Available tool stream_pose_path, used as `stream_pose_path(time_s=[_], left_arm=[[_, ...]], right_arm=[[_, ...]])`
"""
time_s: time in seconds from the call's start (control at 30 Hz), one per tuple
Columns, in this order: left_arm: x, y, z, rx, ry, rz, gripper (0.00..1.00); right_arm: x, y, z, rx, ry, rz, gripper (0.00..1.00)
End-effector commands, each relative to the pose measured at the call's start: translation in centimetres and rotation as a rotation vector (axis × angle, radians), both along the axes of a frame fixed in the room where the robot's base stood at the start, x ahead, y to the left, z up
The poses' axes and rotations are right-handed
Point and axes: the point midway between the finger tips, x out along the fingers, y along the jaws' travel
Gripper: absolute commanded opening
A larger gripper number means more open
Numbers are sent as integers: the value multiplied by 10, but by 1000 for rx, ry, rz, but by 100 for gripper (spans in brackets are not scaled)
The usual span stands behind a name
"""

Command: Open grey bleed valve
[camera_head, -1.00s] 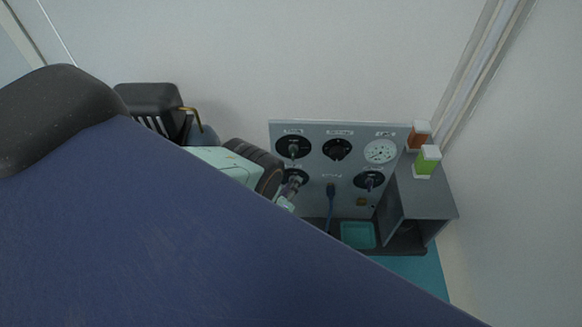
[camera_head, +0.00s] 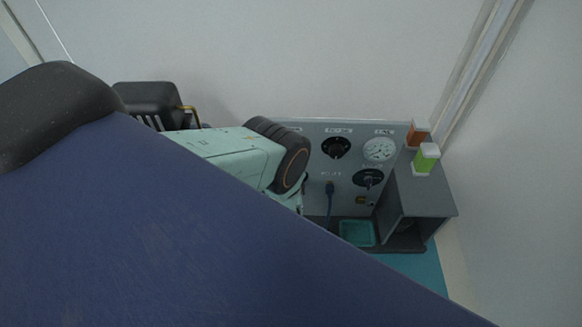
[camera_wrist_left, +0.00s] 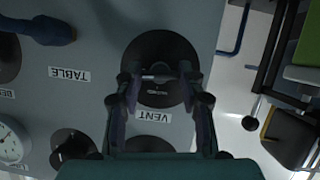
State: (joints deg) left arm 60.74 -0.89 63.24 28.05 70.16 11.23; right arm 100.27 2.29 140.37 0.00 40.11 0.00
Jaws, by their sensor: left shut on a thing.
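My left gripper (camera_wrist_left: 160,78) is shut on the grey bar handle (camera_wrist_left: 158,72) of a round black valve dial (camera_wrist_left: 158,48) in the left wrist view. The label by this dial (camera_wrist_left: 154,116) reads VENT, upside down in that view. In the head view my left arm covers this valve and its fingers are hidden. Another black dial with a grey handle (camera_head: 368,178) shows at the panel's lower right; its label is too small to read there. A dial at the wrist view's left edge (camera_wrist_left: 6,58) has a cut-off label starting with B. My right gripper is out of view.
The grey panel (camera_head: 318,210) also carries a blue lever (camera_head: 329,190) labelled TABLE, a black knob (camera_head: 336,147) and a white gauge (camera_head: 379,149). A teal tray (camera_head: 357,233) lies below. Green (camera_head: 427,159) and orange (camera_head: 418,134) bottles stand on the grey box (camera_head: 424,195) at right.

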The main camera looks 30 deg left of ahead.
Motion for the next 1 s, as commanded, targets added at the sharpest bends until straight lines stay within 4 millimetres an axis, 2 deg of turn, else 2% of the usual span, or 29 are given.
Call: stream_pose_path(time_s=[0.4,0.93,0.97,1.0], left_arm=[[2,0,1,141,83,1,8],[2,0,1,159,93,0,8],[2,0,1,159,93,0,42],[2,0,1,158,92,1,45]], right_arm=[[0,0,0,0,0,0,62],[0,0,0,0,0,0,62],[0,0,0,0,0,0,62],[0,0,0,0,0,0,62]])
